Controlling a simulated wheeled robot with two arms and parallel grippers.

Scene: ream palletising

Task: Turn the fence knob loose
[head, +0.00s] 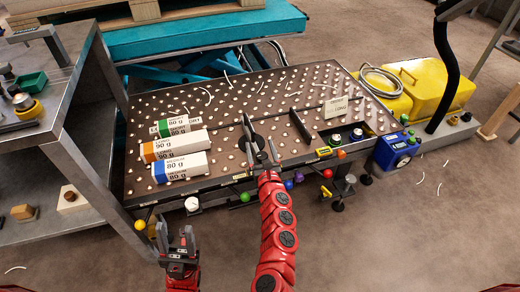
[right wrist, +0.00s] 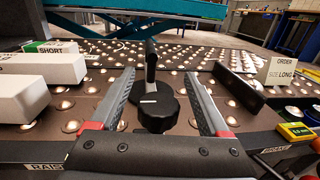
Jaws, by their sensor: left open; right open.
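The fence knob (right wrist: 156,110) is a round black knob with a white mark on top, on the ball-studded table (head: 330,80). It also shows in the head view (head: 258,142), partly covered by my gripper. My right gripper (head: 263,156) is open around the knob; in the right wrist view one finger stands on each side, with visible gaps to it. A grey upright post (right wrist: 150,65) rises just behind the knob. A black fence plate (head: 300,125) stands to its right. My left gripper (head: 178,242) is open and empty, low in front of the table's left part.
Several paper reams (head: 180,167) lie on the table's left side. A sign (head: 335,107) reading "LONG" stands at the right. A grey bench (head: 75,100) is at left, a teal lift (head: 200,35) behind.

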